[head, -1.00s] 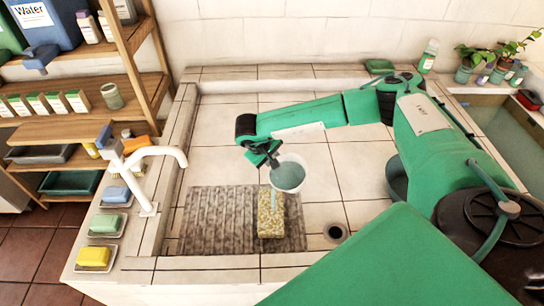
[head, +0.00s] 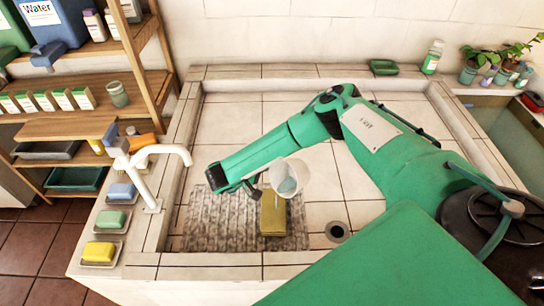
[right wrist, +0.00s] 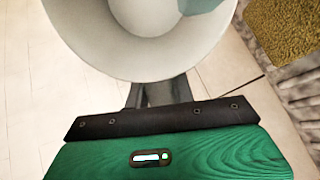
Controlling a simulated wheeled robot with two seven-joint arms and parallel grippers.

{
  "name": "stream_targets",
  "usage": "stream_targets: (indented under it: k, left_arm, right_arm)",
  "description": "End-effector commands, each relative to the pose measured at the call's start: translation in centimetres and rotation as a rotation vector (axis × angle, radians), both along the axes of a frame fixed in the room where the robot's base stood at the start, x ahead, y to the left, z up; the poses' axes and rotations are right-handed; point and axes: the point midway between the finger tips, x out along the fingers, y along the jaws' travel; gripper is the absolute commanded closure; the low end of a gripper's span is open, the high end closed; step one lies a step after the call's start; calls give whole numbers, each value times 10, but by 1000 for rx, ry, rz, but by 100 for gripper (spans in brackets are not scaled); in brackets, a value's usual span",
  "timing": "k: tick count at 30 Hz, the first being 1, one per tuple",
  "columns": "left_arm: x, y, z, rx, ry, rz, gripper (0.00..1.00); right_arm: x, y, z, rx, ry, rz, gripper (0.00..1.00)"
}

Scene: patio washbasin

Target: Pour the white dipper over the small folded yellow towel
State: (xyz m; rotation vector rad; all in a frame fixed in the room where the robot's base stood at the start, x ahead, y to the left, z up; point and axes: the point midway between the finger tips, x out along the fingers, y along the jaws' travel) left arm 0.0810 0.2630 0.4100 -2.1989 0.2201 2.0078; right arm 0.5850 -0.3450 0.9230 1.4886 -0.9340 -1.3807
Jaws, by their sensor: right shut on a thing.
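The white dipper (head: 296,170) is held tilted in the air above the basin floor, over the far end of the yellow towel. My right gripper (head: 250,184) is shut on it from the left side, its fingertips partly hidden. The right wrist view looks into the dipper's white bowl (right wrist: 140,62), with a patch of blue-grey water near its upper edge. The small folded yellow towel (head: 273,218) lies flat on the grey ribbed mat (head: 220,225) and looks dark yellow. It also shows at the upper right of the right wrist view (right wrist: 285,28). My left gripper is out of view.
A white faucet (head: 160,155) rises at the basin's left wall. Soap dishes (head: 99,254) line the left ledge. A drain hole (head: 338,231) lies right of the mat. A green dish (head: 383,67) and a bottle (head: 432,56) stand at the back.

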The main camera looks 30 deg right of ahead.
Motion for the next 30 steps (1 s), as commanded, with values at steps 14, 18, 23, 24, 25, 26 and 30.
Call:
stream_targets:
  k: [14, 18, 23, 24, 25, 26, 30]
  left_arm:
    - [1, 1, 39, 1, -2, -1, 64]
    - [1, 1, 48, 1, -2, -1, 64]
    - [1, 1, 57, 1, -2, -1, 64]
    - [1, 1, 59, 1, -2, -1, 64]
    - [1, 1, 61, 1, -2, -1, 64]
    - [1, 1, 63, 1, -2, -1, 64]
    - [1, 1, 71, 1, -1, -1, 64]
  right_arm:
    - [-1, 12, -4, -218, -24, 3, 100]
    - [-2, 17, -6, -298, -30, 3, 100]
    - [-3, 21, -7, -386, -40, 2, 100]
    - [-3, 22, -7, -407, -43, 3, 100]
    - [-3, 23, -7, -422, -44, 2, 100]
    - [-3, 25, -7, -435, -48, 3, 100]
    - [-2, 27, -8, -479, -55, 1, 100]
